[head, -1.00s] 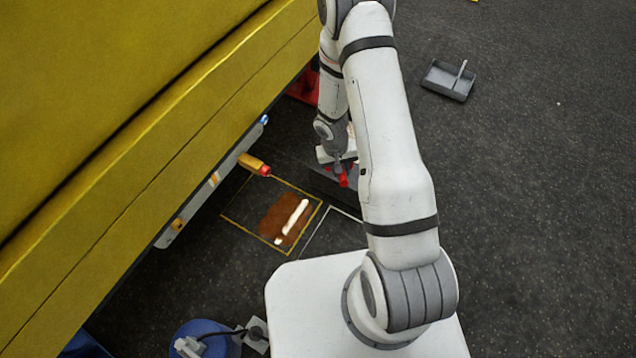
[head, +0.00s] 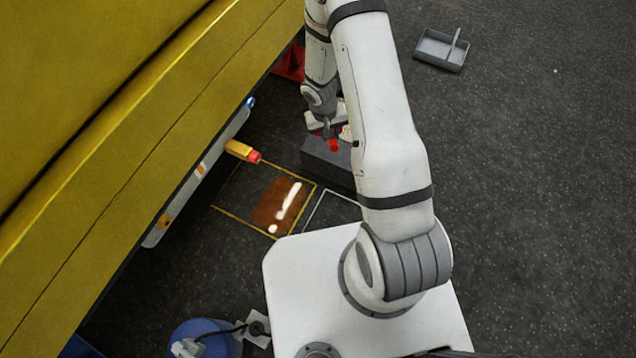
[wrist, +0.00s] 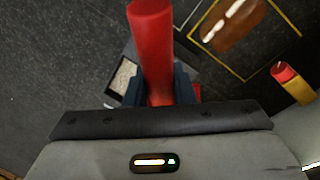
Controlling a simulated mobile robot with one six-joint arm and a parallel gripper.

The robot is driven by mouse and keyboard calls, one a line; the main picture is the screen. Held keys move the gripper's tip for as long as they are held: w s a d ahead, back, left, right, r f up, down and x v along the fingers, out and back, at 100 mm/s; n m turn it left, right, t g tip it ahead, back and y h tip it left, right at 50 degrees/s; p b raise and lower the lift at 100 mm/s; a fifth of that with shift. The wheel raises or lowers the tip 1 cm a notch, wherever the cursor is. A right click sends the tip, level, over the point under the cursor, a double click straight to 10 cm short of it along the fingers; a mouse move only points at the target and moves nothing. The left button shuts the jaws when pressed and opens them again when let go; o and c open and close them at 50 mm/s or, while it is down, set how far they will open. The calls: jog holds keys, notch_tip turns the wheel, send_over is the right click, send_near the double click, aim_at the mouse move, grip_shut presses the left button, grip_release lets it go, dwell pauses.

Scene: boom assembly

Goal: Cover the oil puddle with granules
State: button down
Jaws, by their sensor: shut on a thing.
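The oil puddle (head: 268,207) is a brown patch inside a yellow floor outline beside the yellow machine. It also shows at the top of the wrist view (wrist: 240,25). A white streak lies on it; I cannot tell whether it is glare or granules. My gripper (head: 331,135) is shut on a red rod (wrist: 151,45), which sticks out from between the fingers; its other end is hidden. The gripper is at a dark grey box (head: 328,168), beyond the puddle and to its right. Pale speckled granules (wrist: 123,77) show beside the fingers in the wrist view.
A yellow machine (head: 120,150) fills the left. A yellow part with a red tip (head: 242,151) juts out from it near the puddle. A white outline (head: 318,207) lies beside the puddle. A grey tray (head: 441,62) stands at upper right on open floor. A blue container (head: 200,335) is at the bottom.

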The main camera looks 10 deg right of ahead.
jog(key=w+f+t+b, duration=0.2)
jog(key=w+f+b, duration=0.55)
jog(key=b, duration=0.85)
jog(key=w+f+t+b, duration=0.2)
jog(key=w+f+b, duration=0.2)
jog(key=f+b, duration=0.85)
jog(key=s+a+f+n+y+b, duration=0.1)
jog(key=s+f+n+y+b, duration=0.1)
jog(key=f+n, duration=0.7)
jog(key=s+a+f+n+y+b, duration=0.1)
jog(key=s+f+n+y+b, duration=0.3)
jog(key=f, duration=0.9)
jog(key=w+a+r+n+g+h+p, duration=0.1)
jog(key=w+a+r+g+h+p, duration=0.4)
jog(key=h+p, duration=0.5)
jog(key=s+a+t+p, duration=0.1)
jog(key=s+a+p, duration=0.2)
jog(key=s+a, duration=0.8)
jog(key=shift+s+f+y, duration=0.2)
jog(key=shift+s+y, duration=0.1)
jog(key=shift+s, duration=0.95)
